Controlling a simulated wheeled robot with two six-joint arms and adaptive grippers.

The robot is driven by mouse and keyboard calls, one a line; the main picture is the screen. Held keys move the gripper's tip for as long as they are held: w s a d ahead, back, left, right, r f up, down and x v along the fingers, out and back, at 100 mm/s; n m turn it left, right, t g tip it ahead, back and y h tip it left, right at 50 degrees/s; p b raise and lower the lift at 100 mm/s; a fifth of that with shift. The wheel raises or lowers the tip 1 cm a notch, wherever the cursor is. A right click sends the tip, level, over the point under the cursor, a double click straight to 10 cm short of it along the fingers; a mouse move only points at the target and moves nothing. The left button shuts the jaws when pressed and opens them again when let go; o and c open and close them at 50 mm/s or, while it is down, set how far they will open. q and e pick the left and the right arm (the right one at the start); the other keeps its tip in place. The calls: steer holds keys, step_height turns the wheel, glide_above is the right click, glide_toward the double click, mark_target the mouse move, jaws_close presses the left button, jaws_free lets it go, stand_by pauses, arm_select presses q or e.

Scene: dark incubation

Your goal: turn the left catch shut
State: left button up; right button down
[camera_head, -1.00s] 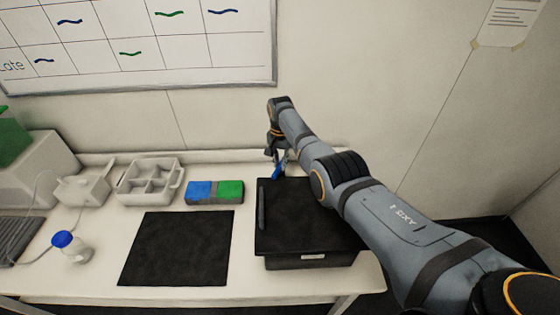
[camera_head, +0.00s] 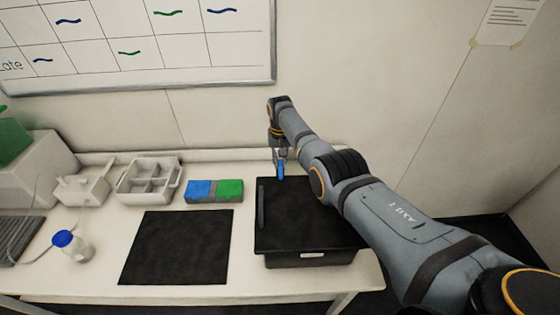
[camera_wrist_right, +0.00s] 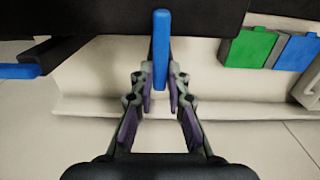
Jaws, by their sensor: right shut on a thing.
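The left catch (camera_head: 281,170) is a small blue bar at the back edge of the black box (camera_head: 310,257), which has its dark lid (camera_head: 310,215) on. In the wrist view the left catch (camera_wrist_right: 161,50) stands straight up and down in the picture. My right gripper (camera_head: 279,155) is shut on it; in the wrist view its two fingers (camera_wrist_right: 160,92) pinch the bar from both sides. A second blue catch (camera_wrist_right: 15,71) lies sideways at the left of the wrist view; my arm hides it in the head view. My left gripper is not seen.
A black mat (camera_head: 178,247) lies left of the box. The wall is close behind the box.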

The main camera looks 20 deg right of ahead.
mark_target(280, 163)
steer(key=shift+w+r, duration=0.15)
steer(key=c, duration=1.5)
jaws_free()
steer(key=shift+o, duration=0.9)
step_height(280, 163, up, 12)
